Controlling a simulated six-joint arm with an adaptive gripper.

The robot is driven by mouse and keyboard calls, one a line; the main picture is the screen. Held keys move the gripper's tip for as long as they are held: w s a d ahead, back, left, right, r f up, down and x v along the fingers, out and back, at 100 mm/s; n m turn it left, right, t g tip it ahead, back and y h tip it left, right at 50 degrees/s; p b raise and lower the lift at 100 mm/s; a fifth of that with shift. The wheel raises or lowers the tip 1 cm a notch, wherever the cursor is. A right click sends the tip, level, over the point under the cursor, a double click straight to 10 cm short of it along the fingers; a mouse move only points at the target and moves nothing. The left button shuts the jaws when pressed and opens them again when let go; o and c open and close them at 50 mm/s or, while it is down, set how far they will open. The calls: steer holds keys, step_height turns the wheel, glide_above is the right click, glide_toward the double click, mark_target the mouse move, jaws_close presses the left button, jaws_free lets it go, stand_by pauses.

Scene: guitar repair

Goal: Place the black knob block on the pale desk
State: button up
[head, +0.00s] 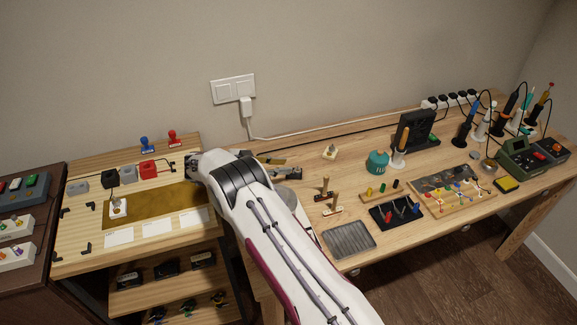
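The pale desk (76,236) is the light wooden one at the left, with an olive-brown mat on it. A small black block (110,178) stands near its back, between a grey block and another greyish block; whether it bears a knob is too small to tell. My white arm reaches in from the bottom right, and its far end lies at the desk's right back edge. My gripper (190,161) is small there and partly hidden by my own arm. I cannot make out its fingers or whether it holds anything.
A red block (149,169) and a white block (118,208) are on the pale desk, with blue and red stamp-like things behind. Several dark boxes (167,268) sit on the shelf below. The wooden workbench (300,236) at right carries tools, a metal tray (349,239) and soldering gear.

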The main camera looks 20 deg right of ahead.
steer(key=shift+v, duration=1.15)
